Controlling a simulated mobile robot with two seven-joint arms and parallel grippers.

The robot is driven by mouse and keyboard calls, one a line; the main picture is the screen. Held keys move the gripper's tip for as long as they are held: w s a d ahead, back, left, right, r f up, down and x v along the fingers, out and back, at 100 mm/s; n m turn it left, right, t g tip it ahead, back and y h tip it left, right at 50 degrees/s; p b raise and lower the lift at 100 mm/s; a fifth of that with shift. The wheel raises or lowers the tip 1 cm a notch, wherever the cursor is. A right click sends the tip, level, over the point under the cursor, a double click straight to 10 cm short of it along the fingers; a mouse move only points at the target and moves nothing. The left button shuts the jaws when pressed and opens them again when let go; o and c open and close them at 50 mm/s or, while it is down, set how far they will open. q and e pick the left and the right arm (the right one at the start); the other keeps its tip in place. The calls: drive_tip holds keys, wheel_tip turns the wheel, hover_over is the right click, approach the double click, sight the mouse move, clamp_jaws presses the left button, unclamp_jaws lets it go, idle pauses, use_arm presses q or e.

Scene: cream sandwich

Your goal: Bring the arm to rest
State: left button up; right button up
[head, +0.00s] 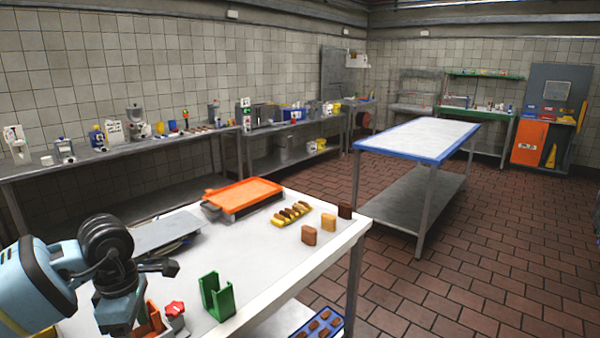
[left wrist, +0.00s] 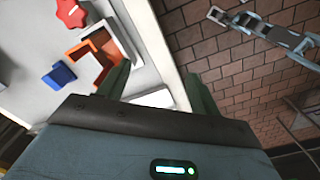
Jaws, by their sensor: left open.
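My left arm comes in at the lower left of the head view, its wrist (head: 118,300) bent down over the near left part of the white table (head: 270,252). Its fingers are hidden there. In the left wrist view my left gripper (left wrist: 158,88) is open, its two dark green fingers apart with nothing between them. It is over the table's edge, beside an orange and white box (left wrist: 97,62). A red star-shaped knob (left wrist: 70,12) and a small blue block (left wrist: 59,75) lie beyond.
On the table stand a green U-shaped holder (head: 217,297), an orange tray (head: 243,194), a row of yellow and brown pieces (head: 291,214) and several small blocks (head: 309,235). A blue tray (head: 318,323) sits lower. Tiled floor (head: 420,290) lies open on the right.

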use_arm(q)
drive_tip(key=s+d+f+g+h, duration=0.1)
drive_tip(key=s+d+f+h, duration=0.25)
drive_tip(key=d, duration=0.45)
drive_tip(key=s+d+f+g+h, duration=0.1)
drive_tip(key=s+d+f+h, duration=0.2)
drive_tip(key=d, duration=0.4)
drive_tip(key=s+d+r+n+t+h, duration=0.1)
drive_tip(key=s+d+n+t+h, duration=0.1)
drive_tip(key=d+n+h, duration=0.45)
drive_tip(key=s+d+r+n+t+h, duration=0.2)
drive_tip(key=d+n+t+h, duration=0.1)
drive_tip(key=d+n+h, duration=0.3)
drive_tip(key=s+a+f+n+t+y, duration=0.1)
drive_tip(key=a+f+n+t+y, duration=0.6)
drive_tip(key=n, duration=0.7)
drive_tip(key=s+a+f+n+t+y, duration=0.1)
drive_tip(key=a+f+n+t+y, duration=0.6)
drive_tip(key=n, duration=0.7)
drive_tip(key=s+a+f+n+g+y, duration=0.3)
drive_tip(key=s+f+n+g, duration=0.5)
drive_tip(key=s+f, duration=0.7)
drive_tip(key=shift+s+a+n, duration=0.45)
drive_tip(key=shift+s+a, duration=0.15)
drive_tip(key=shift+s, duration=0.3)
